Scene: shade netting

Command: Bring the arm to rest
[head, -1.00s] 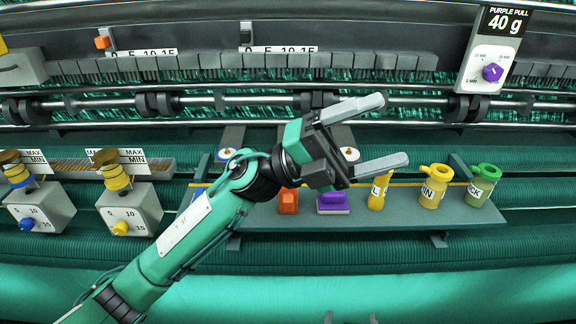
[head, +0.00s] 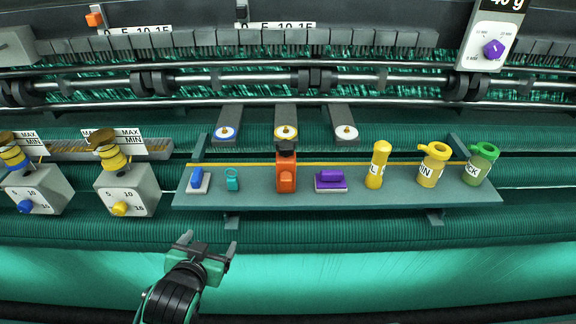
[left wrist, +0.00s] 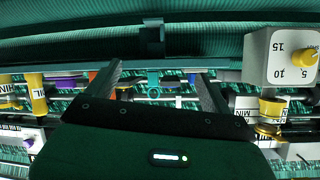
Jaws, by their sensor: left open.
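My left gripper (head: 209,246) is low in the head view, in front of the shelf and over the green netting. Its two fingers stand apart with nothing between them. In the left wrist view the open fingers (left wrist: 152,78) point toward the shelf's underside and rollers, and hold nothing. The left arm is bent back toward the bottom edge of the head view. My right gripper does not show.
A grey-green shelf (head: 260,208) carries a blue item (head: 196,179), a teal ring piece (head: 232,179), an orange tool (head: 287,176), a purple block (head: 330,180) and yellow and green bottles (head: 480,164). Grey dial boxes (head: 127,192) stand left. The netting in front is clear.

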